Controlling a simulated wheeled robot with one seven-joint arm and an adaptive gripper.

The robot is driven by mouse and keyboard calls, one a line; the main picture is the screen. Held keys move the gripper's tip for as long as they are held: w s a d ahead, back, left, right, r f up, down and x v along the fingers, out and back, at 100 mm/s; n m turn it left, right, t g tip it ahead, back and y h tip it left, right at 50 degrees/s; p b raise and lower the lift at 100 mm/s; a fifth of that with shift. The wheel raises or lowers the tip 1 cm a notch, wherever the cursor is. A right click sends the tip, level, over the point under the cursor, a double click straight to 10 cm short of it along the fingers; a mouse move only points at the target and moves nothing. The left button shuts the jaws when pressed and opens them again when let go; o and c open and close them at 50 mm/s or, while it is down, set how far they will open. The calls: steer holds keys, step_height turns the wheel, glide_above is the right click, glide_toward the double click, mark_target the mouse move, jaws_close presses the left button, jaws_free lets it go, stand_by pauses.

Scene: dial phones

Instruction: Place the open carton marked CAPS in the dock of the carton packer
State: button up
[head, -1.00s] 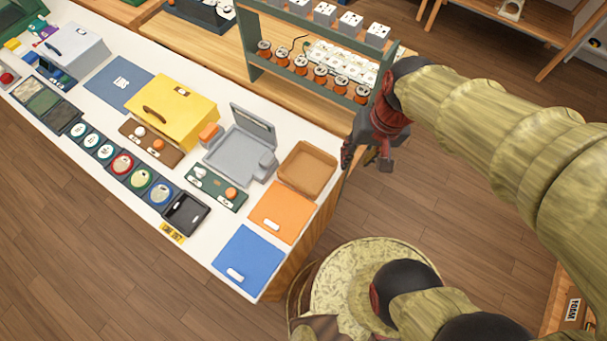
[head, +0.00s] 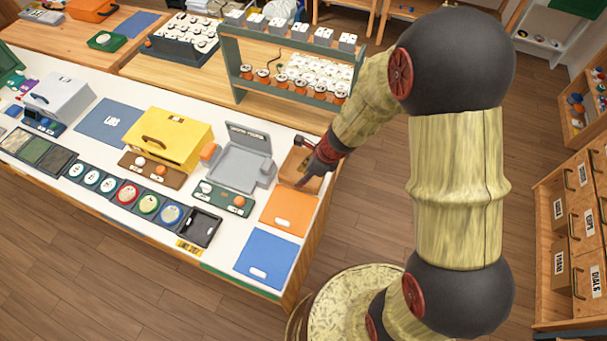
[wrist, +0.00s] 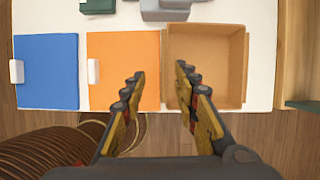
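The grey machine (head: 238,172) with a raised lid on the white counter looks like the carton packer; its lid lettering is too small to read surely. Its flat grey bed shows no carton. Its near edge shows in the wrist view (wrist: 165,12). An open, empty brown box (wrist: 205,65) stands right of it at the counter's edge; no CAPS marking shows on it. My gripper (wrist: 160,82) is open and empty, its fingers over the line between the orange mat and this box. In the head view my gripper (head: 306,172) partly hides the box (head: 291,163).
An orange mat (head: 288,211) and a blue mat (head: 265,257) lie left of the box in the wrist view. A green rack (head: 230,68) stands behind the packer. Open floor lies between.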

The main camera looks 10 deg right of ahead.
steer(key=shift+w+d+f, duration=0.1)
steer(key=shift+w+d, duration=0.05)
steer(key=shift+m, duration=0.3)
steer(key=shift+b+x, duration=1.65)
steer(key=shift+x, duration=2.25)
steer(key=shift+w+d, duration=0.15)
steer(key=shift+d, duration=0.05)
steer(key=shift+c, duration=0.7)
jaws_close()
